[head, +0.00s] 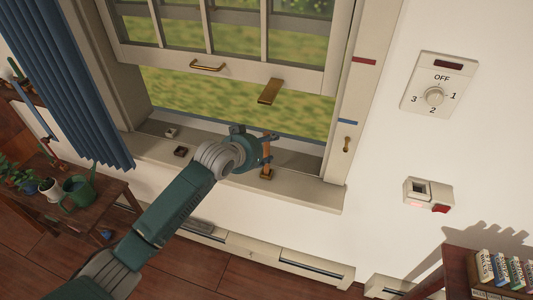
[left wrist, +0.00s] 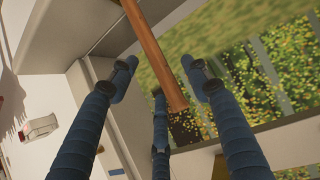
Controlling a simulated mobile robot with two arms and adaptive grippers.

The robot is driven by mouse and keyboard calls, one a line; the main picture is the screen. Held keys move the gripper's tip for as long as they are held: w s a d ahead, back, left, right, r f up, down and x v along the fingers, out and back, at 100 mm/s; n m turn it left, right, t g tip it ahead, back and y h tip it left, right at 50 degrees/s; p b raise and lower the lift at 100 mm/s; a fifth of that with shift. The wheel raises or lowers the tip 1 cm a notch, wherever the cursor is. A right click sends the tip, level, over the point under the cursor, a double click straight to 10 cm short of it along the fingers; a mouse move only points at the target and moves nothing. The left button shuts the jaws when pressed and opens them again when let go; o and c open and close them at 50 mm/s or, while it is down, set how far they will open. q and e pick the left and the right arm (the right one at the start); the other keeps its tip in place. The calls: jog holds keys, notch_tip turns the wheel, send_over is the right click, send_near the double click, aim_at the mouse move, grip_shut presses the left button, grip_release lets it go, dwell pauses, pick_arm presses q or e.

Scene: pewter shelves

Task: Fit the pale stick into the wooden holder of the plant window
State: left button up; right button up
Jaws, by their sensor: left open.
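A slim orange-brown wooden stick (head: 266,148) stands roughly upright at the right part of the window sill; in the left wrist view it shows as a long rod (left wrist: 157,55) with one end free. A small wooden holder (head: 267,175) sits on the sill at the stick's lower end; I cannot tell how deep the stick sits in it. My left gripper (head: 257,146) is open at the stick. In the left wrist view its blue fingers (left wrist: 163,75) spread on both sides of the stick, apart from it. My right gripper is out of view.
The raised sash (head: 225,68) has a brass handle (head: 207,67) and a brown tab (head: 269,92) below its bottom rail. A dark block (head: 180,151) and a pale block (head: 170,132) lie on the left sill. A blue curtain (head: 70,85) hangs left; a dial panel (head: 440,84) is right.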

pick_arm(q)
jog(key=shift+x, duration=1.25)
jog(key=shift+s, duration=0.1)
jog(key=shift+c, duration=0.5)
grip_shut()
jog(key=shift+r, duration=0.15)
